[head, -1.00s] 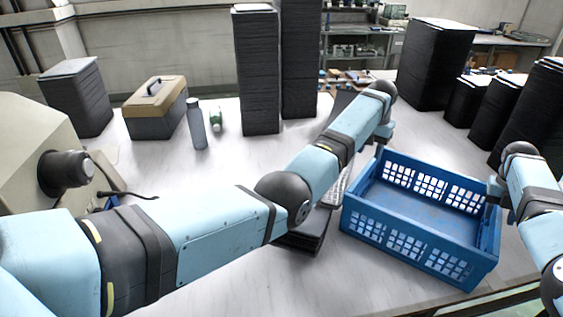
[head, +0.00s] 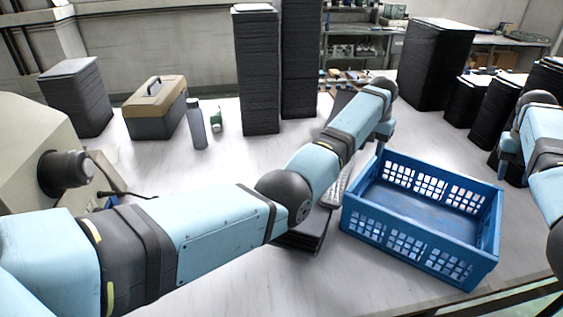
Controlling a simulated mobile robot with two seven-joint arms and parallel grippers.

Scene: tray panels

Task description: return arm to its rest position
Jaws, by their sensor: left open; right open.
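My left arm (head: 220,225) reaches from the left across the table, and its wrist end hangs down just behind the blue crate's far left corner. My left gripper (head: 381,149) is open there; its fingers are hard to make out. My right arm (head: 543,125) stands at the right edge, with its wrist bent down behind the crate's right side. My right gripper (head: 504,172) is open, small and partly hidden. I see nothing held in either one. The blue crate (head: 400,247) stands on the table between the arms and looks empty.
A low dark stack (head: 303,238) lies partly under my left arm. Tall black panel stacks (head: 258,75) stand at the back and right (head: 432,65). A toolbox (head: 155,110), a grey bottle (head: 195,125) and a green-white item (head: 216,118) stand back left.

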